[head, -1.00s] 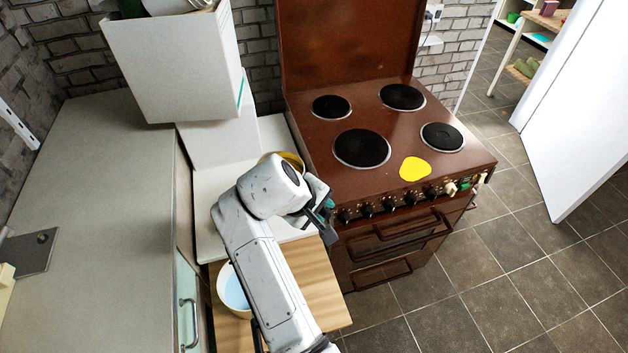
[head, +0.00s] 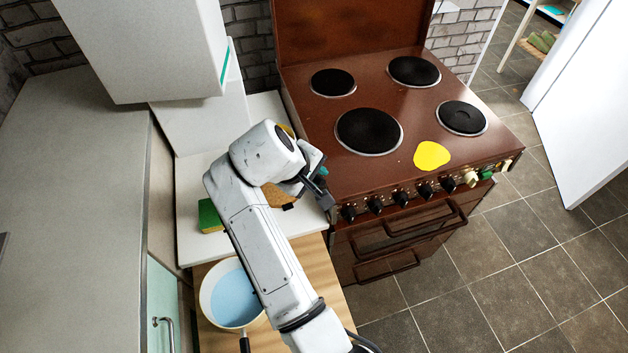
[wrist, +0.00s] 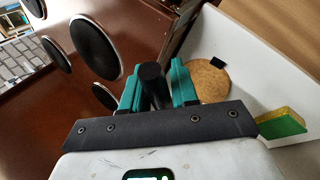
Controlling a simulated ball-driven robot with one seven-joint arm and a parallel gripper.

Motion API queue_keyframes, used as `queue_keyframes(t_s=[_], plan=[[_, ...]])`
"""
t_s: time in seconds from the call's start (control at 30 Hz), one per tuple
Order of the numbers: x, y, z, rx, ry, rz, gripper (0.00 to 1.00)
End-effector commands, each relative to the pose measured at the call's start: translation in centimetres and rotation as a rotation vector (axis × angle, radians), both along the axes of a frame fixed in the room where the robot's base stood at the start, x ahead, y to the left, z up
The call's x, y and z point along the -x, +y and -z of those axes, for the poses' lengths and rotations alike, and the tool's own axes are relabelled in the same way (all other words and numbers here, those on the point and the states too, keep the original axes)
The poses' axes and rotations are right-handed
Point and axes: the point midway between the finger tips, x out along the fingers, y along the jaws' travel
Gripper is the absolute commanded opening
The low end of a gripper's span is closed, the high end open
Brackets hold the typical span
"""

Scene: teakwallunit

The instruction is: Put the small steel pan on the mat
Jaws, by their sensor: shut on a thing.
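My gripper (head: 318,185) is at the stove's front left edge, beside the white counter. In the wrist view its teal fingers (wrist: 157,88) are shut on a black, rod-like handle (wrist: 152,80). The body of the small steel pan does not show in either view. The round cork mat (head: 281,196) lies on the white counter, left of my gripper and partly hidden by my arm. It also shows in the wrist view (wrist: 207,82), right of the fingers, with a small dark square at its edge.
A green and yellow sponge (head: 209,215) lies on the white counter (head: 190,185). A cream pan with a light blue inside (head: 234,298) stands on the wooden board in front. The brown stove (head: 400,100) has several hotplates and a yellow patch (head: 432,155). White boxes stand behind.

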Motion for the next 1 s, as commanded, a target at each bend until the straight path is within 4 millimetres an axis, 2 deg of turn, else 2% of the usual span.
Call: queue_keyframes(t_s=[0.03, 0.2, 0.87, 0.9, 1.0], plan=[[-0.1, 0.1, 1.0, -0.003, -0.006, 0.001, 0.00], [-0.1, 0.1, 2.0, -0.002, -0.007, 0.001, 0.00], [0.1, -0.2, 1.7, -0.004, -0.014, -0.002, 0.00], [0.1, -0.1, 2.6, -0.004, -0.013, -0.002, 0.00], [0.0, -0.2, 3.6, -0.005, -0.012, -0.002, 0.00]])
